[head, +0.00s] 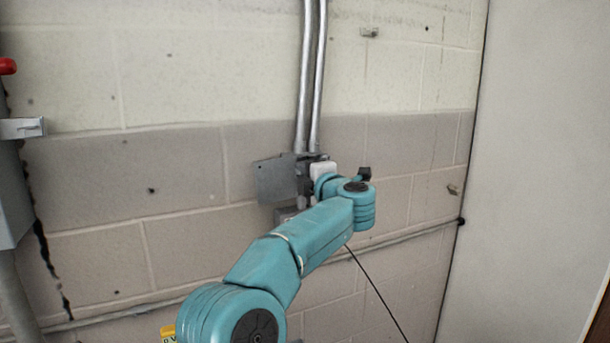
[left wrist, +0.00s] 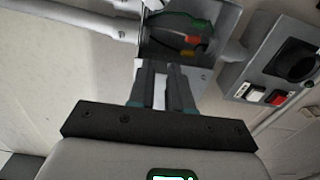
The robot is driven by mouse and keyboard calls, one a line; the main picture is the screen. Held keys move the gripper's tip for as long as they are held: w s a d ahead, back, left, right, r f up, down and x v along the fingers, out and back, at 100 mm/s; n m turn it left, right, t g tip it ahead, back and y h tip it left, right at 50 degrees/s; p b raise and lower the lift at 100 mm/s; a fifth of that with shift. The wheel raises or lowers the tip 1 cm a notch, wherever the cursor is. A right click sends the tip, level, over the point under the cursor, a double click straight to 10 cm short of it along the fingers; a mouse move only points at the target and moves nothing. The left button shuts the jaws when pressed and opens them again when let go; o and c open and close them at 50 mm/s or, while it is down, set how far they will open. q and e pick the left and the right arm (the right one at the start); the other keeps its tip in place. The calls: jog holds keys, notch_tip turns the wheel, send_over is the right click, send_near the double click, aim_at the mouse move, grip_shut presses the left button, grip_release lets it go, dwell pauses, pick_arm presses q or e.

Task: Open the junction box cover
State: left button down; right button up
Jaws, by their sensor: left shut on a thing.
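The junction box (left wrist: 226,18) is open in the left wrist view, with red, orange and green parts showing inside. Its grey cover (head: 274,181) stands swung out to the left in the head view. Part of the cover (left wrist: 199,76) also shows just below the box in the left wrist view. My left gripper (left wrist: 160,72) is shut on the cover, its two fingers close together at the plate. In the head view my left wrist hides most of the box and the fingertips. My right gripper is not in view.
Two metal conduits (head: 311,75) run up the block wall above the box. A grey control box (left wrist: 270,65) with a black knob and white and red buttons sits beside it in the left wrist view. A thin pipe (head: 415,232) crosses the wall lower down.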

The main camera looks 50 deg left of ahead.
pick_arm(q)
jog(key=shift+f, duration=0.1)
jog(key=c, duration=1)
grip_release()
jog(key=shift+c, duration=0.2)
jog(key=shift+d, duration=0.1)
jog(key=b+v, duration=0.4)
jog(key=v, duration=1.2)
jog(key=shift+s+d, duration=0.1)
